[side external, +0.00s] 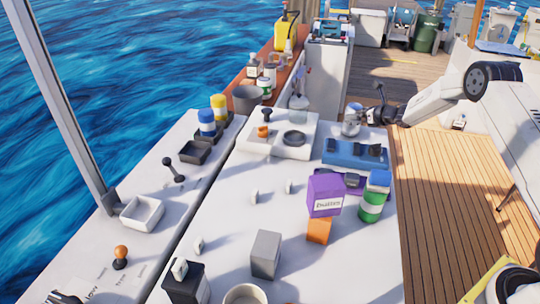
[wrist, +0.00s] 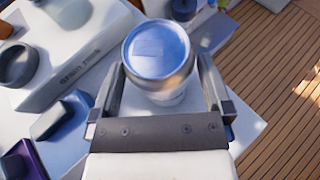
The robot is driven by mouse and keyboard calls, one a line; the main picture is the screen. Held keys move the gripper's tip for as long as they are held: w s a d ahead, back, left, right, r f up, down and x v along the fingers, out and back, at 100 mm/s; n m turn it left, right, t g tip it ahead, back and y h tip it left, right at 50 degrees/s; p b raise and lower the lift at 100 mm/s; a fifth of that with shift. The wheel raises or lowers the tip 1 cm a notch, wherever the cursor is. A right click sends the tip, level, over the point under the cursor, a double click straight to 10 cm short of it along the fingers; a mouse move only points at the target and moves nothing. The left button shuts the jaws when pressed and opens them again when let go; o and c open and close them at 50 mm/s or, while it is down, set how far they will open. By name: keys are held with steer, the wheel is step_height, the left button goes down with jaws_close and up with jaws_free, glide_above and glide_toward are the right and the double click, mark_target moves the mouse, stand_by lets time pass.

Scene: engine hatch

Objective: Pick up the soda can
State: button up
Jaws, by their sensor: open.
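The soda can (wrist: 160,52), silvery with a shiny bluish top, stands upright between the fingers of my gripper (wrist: 161,72) in the wrist view. The gripper is open, with one finger on each side of the can; a gap shows at least near the finger bases. Whether either fingertip touches it I cannot tell. In the side view the can (side external: 351,119) is at the far right edge of the white hatch top, and my gripper (side external: 368,114) reaches it from the right.
A blue tray (side external: 355,153) lies just in front of the can, and a white panel with a dark ring (side external: 294,138) is to its left. A purple box (side external: 325,195) and a green-and-white bottle (side external: 372,205) stand nearer. The wooden deck (side external: 460,190) is clear.

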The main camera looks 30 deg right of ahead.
steer(key=shift+x, duration=0.95)
steer(key=c, duration=1.3)
